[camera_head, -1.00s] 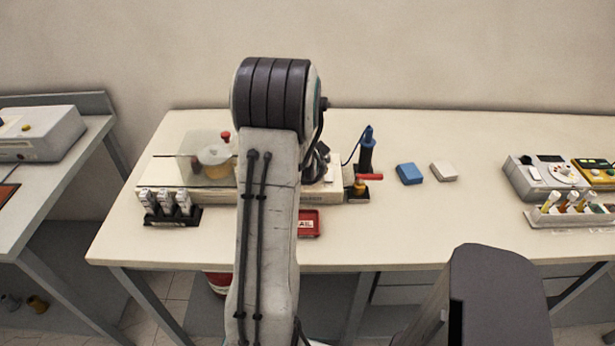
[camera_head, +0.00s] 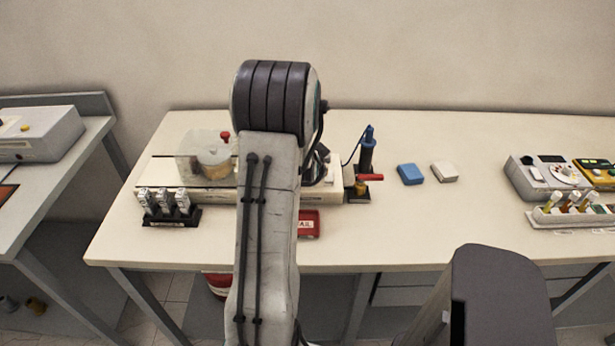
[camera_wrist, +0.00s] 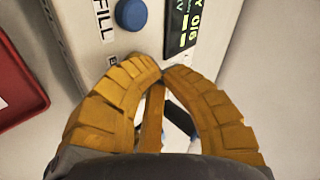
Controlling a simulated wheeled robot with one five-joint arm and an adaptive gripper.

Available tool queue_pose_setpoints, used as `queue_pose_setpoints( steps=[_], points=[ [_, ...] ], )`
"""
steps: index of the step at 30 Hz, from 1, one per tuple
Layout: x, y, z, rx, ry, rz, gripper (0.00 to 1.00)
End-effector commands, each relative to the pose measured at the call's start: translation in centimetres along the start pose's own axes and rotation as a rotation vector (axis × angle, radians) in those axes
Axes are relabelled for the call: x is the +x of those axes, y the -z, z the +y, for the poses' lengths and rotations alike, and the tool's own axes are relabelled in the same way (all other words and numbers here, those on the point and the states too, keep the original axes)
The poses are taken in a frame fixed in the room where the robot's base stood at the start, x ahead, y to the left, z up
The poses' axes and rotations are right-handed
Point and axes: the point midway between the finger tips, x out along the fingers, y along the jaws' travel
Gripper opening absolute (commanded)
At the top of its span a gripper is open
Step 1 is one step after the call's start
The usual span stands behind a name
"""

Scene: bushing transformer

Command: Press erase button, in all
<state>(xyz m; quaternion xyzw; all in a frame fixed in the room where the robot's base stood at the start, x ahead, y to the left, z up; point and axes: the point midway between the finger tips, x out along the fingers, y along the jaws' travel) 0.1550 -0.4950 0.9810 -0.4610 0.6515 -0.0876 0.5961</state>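The machine (camera_head: 325,197) is a long pale unit on the table, mostly behind my arm in the head view. In the wrist view its panel (camera_wrist: 93,35) has a round blue button (camera_wrist: 131,14) beside the label "FILL". A second label (camera_wrist: 113,60) is mostly covered by my left finger, and I can read only its first letter. No button readable as erase shows; the area below is hidden by my fingers. My gripper (camera_wrist: 163,76) has its orange fingertips together over the panel, with nothing visible between them. I cannot tell whether they touch it. In the head view my arm hides the gripper.
A dark display (camera_wrist: 182,30) is right of the blue button. A red tray (camera_head: 309,224) lies in front of the machine. A rack of vials (camera_head: 168,208) stands at left, a blue tool (camera_head: 367,152) at right. Blue (camera_head: 411,174) and white (camera_head: 444,172) blocks lie farther right.

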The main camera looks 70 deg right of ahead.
Motion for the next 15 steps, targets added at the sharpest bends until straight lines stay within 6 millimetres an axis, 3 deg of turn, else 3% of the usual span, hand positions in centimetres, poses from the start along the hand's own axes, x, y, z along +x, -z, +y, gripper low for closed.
queue_pose_setpoints(
  steps=[15],
  points=[
    [-0.79,0.29,-0.7,0.0,-0.001,0.0,0.0]
  ],
)
